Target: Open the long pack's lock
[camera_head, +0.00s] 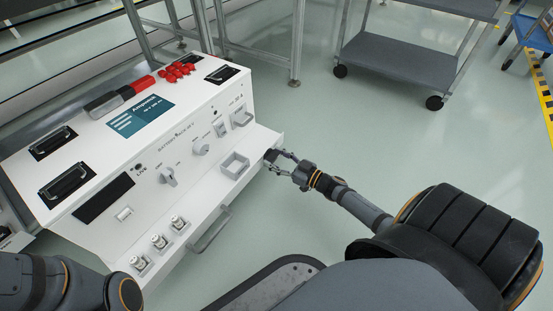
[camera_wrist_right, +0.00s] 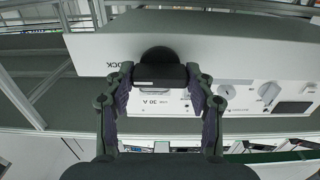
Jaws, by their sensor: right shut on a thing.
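The long pack (camera_head: 180,140) is a long white box with a blue label and a row of switches on its front. A ledge (camera_head: 205,212) runs along its lower front. In the right wrist view a black knob (camera_wrist_right: 160,56) sits on a white face (camera_wrist_right: 225,48), beside lettering that ends in "OCK". My right gripper (camera_head: 279,160) is at the right end of the ledge, with its fingers closed on both sides of the knob. The knob's far side and exact turn are hidden. Part of my left arm shows at lower left, but its gripper is out of view.
A red-and-black handled tool (camera_head: 122,97) and several red pieces (camera_head: 177,71) lie on the pack's top. A grey pull handle (camera_head: 210,230) juts from the front. A grey shelf cart (camera_head: 400,58) stands behind.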

